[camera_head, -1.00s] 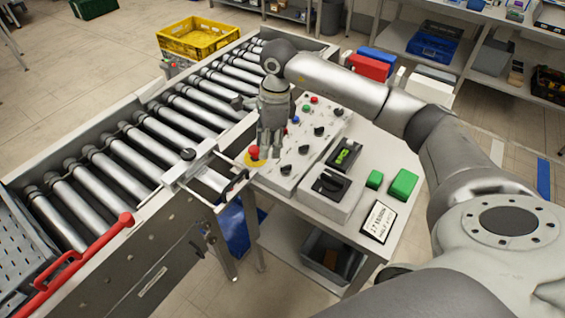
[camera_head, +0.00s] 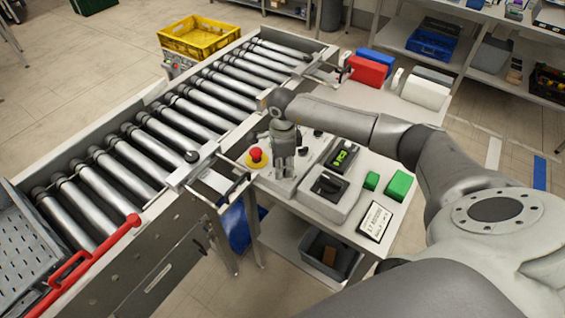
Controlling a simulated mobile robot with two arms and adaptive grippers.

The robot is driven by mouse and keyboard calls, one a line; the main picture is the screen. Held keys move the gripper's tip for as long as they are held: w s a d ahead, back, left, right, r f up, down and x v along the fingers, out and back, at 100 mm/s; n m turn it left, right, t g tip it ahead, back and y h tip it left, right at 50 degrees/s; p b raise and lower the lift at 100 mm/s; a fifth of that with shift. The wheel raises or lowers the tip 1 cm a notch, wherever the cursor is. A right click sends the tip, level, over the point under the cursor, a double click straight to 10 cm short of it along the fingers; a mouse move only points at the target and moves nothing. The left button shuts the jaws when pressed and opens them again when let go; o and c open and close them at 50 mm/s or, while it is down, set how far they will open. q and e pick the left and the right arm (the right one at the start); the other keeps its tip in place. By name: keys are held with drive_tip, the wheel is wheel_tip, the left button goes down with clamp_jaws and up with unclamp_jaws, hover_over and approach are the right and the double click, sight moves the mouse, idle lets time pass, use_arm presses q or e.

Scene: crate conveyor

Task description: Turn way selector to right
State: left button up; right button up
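My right gripper (camera_head: 284,168) points down over the grey control panel (camera_head: 262,182), just right of the red emergency stop button (camera_head: 256,154). Its two fingers reach down to the panel's front part and hide the small black knob there. I cannot tell whether they touch it, or how far apart they are. Another small black knob (camera_head: 303,151) shows right of the gripper. A larger black rotary switch (camera_head: 328,186) sits on a separate grey box in front. No label can be read, so I cannot tell which is the way selector. My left gripper is not in view.
A roller conveyor (camera_head: 160,128) runs along the left, with a red handle (camera_head: 100,252) at its near end. A yellow crate (camera_head: 199,38) stands behind.

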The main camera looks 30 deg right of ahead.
drive_tip(key=shift+c, duration=0.3)
clamp_jaws()
